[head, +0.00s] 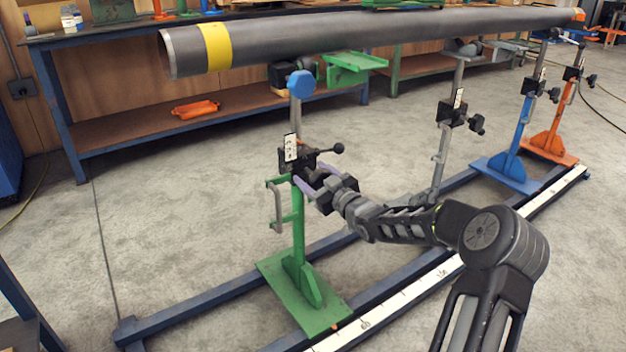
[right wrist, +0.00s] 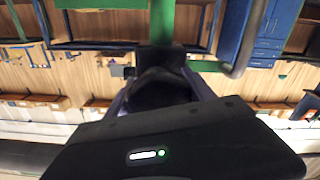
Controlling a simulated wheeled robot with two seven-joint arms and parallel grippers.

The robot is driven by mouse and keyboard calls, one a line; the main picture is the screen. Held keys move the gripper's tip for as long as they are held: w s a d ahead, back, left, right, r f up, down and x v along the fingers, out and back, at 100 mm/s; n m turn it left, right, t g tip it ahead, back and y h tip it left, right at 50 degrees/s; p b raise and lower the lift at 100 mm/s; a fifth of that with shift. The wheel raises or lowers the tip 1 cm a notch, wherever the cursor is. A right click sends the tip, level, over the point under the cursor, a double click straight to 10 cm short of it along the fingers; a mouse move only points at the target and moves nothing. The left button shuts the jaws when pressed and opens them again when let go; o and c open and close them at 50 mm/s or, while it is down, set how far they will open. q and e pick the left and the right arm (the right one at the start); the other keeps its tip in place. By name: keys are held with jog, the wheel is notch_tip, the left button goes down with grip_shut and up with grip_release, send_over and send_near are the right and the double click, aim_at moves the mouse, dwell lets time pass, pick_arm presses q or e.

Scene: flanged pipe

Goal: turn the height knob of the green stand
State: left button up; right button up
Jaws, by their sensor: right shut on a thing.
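The green stand (head: 298,222) stands upright on its green foot plate, with a grey post topped by a blue piece (head: 301,84). A black clamp block (head: 291,163) with a ball-ended lever (head: 338,147) sits on its post. My right gripper (head: 305,178) reaches in from the right, its purple fingers at the block. In the right wrist view, the fingers lie on both sides of a dark rounded height knob (right wrist: 158,90), with the green post (right wrist: 162,22) beyond. The gripper is shut on this knob, which is mostly hidden in the head view. My left gripper is not in view.
A long grey pipe (head: 330,38) with a yellow band runs above the stands. A grey stand (head: 447,140), a blue stand (head: 519,135) and an orange stand (head: 559,125) follow along the blue floor rails (head: 235,290). Workbenches (head: 120,122) stand behind. The floor at left is clear.

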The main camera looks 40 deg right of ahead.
jog(key=n+b, duration=0.5)
jog(key=n, duration=0.1)
jog(key=shift+f, duration=0.15)
jog(key=n+b, duration=0.1)
jog(key=n, duration=0.2)
jog(key=shift+n, duration=1.7)
jog(key=o, duration=1.4)
jog(key=shift+c, duration=0.2)
jog(key=shift+s, duration=0.1)
jog(key=s+p, duration=0.2)
jog(key=s, duration=0.5)
jog(key=shift+s, duration=0.3)
